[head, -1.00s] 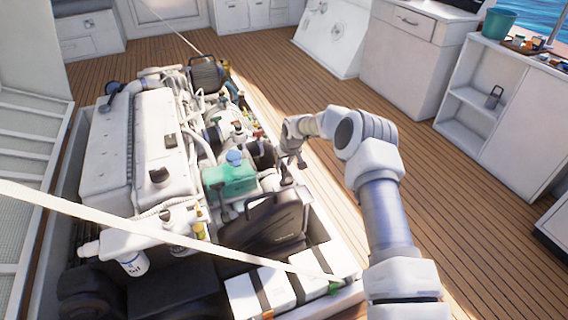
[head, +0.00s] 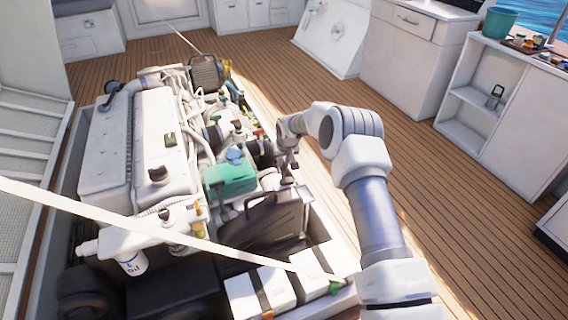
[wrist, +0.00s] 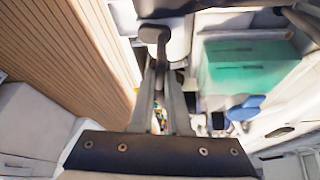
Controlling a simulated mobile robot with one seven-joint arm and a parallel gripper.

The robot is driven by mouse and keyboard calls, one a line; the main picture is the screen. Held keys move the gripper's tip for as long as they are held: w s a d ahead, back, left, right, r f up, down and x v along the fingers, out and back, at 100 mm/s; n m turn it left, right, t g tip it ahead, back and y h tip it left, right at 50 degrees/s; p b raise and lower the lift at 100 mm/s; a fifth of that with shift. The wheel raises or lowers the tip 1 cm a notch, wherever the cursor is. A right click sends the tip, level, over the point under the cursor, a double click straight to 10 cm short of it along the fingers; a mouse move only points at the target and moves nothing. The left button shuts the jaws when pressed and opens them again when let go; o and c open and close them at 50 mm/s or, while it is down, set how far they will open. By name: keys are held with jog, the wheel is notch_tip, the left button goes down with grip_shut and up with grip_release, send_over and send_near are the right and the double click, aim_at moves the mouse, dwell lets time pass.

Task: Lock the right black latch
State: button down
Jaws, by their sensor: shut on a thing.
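A black case (head: 275,217) with a carry handle stands in the engine hatch, in front of the green engine part. My gripper (head: 287,173) is at the case's far right corner in the head view. In the wrist view, my gripper (wrist: 161,75) points at the case, whose dark edge is at the top. Its two grey fingers are closed together around the stem of a dark, round-ended piece, which looks like the right black latch (wrist: 153,34). The latch is too small to make out in the head view, and its seating is hidden.
The white engine (head: 135,150) fills the hatch on the left. A green part (head: 230,178) with a blue cap lies close beside my gripper. White strapped boxes (head: 258,292) stand in front of the case. The wooden deck (head: 440,200) on the right is clear.

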jog(key=m+h+b, duration=0.1)
jog(key=m, duration=0.1)
jog(key=m+b, duration=0.1)
jog(key=m, duration=0.1)
jog(key=m+h+b, duration=0.1)
jog(key=m, duration=0.1)
jog(key=shift+a+f+h, duration=0.1)
jog(key=shift+a+h, duration=0.15)
jog(key=shift+h, duration=0.05)
jog(key=m+h, duration=0.1)
jog(key=m, duration=0.2)
jog(key=m+g, duration=0.1)
jog(key=m, duration=0.2)
jog(key=shift+w+g+h+b, duration=0.1)
jog(key=shift+g+h+b, duration=0.2)
jog(key=shift+h+b, duration=0.1)
jog(key=shift+a+m, duration=0.1)
jog(key=shift+m, duration=0.3)
jog(key=c, duration=0.9)
grip_release()
jog(key=shift+r, duration=0.2)
jog(key=p+v, duration=0.5)
jog(key=v, duration=1.2)
jog(key=shift+a+p, duration=0.15)
jog(key=shift+p, duration=0.25)
